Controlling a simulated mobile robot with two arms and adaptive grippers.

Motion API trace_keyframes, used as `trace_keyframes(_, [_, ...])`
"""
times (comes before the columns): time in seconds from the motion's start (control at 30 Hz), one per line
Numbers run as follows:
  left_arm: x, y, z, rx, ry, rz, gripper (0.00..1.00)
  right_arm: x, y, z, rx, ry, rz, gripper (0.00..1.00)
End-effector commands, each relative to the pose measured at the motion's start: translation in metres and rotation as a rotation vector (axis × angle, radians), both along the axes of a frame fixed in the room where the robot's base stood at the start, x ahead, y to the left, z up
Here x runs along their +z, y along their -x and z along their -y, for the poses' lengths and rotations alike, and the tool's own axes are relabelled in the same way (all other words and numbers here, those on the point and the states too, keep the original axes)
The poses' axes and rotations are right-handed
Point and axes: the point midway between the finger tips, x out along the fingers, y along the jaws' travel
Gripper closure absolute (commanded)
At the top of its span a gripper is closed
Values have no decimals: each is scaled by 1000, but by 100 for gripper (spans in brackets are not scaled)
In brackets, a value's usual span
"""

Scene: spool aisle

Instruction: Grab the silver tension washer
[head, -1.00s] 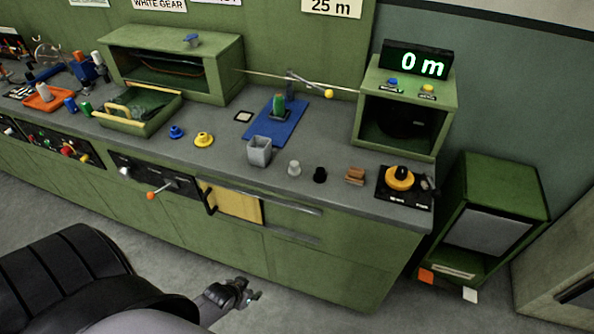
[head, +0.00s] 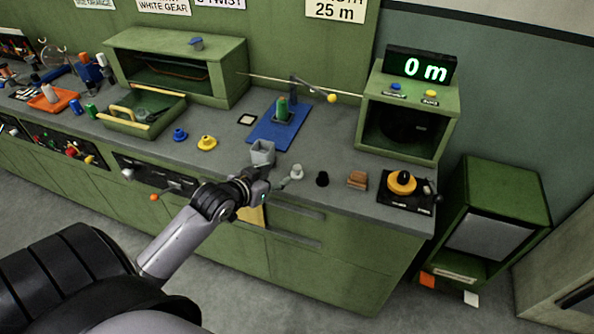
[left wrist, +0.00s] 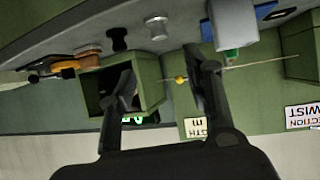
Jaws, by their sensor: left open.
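The silver tension washer (head: 297,172) is a small pale grey, knob-shaped piece standing on the grey bench top, between the grey square cup (head: 262,153) and a black knob-shaped piece (head: 322,179). My left gripper (head: 278,185) is at the bench's front edge, just left of and in front of the washer, with its jaws open and empty. In the left wrist view, which is upside down, the washer (left wrist: 157,27) shows beyond the gap between the two fingers (left wrist: 161,66), apart from both. My right gripper is not in view.
The black piece also shows in the left wrist view (left wrist: 117,38). Brown blocks (head: 358,180) and a yellow-and-black dial (head: 402,183) stand farther right. Behind are a blue mat (head: 272,133) and a green open box (head: 408,140). A yellow piece (head: 207,142) stands to the left.

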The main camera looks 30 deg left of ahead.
Motion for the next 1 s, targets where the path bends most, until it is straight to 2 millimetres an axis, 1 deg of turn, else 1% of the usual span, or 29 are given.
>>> trace_keyframes(0.03, [-3, -11, -1, 1, 3, 1, 54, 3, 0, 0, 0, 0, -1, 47])
trace_keyframes(0.1, [-10, -24, -1, 1, 3, 2, 54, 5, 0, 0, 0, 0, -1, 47])
trace_keyframes(0.3, [-28, -53, -2, 2, 1, 0, 54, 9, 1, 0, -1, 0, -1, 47])
trace_keyframes(0.4, [-32, -60, -2, 0, 1, 1, 54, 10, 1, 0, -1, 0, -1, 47])
trace_keyframes(0.57, [-36, -65, -2, 0, 0, -1, 54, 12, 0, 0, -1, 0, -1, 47])
trace_keyframes(0.8, [-51, -89, -5, 1, 0, -1, 54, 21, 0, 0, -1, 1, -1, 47])
trace_keyframes(0.9, [-58, -99, -5, 1, 0, 0, 54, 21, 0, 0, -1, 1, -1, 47])
trace_keyframes(1.0, [-61, -105, -5, 0, 0, 0, 54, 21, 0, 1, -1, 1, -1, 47])
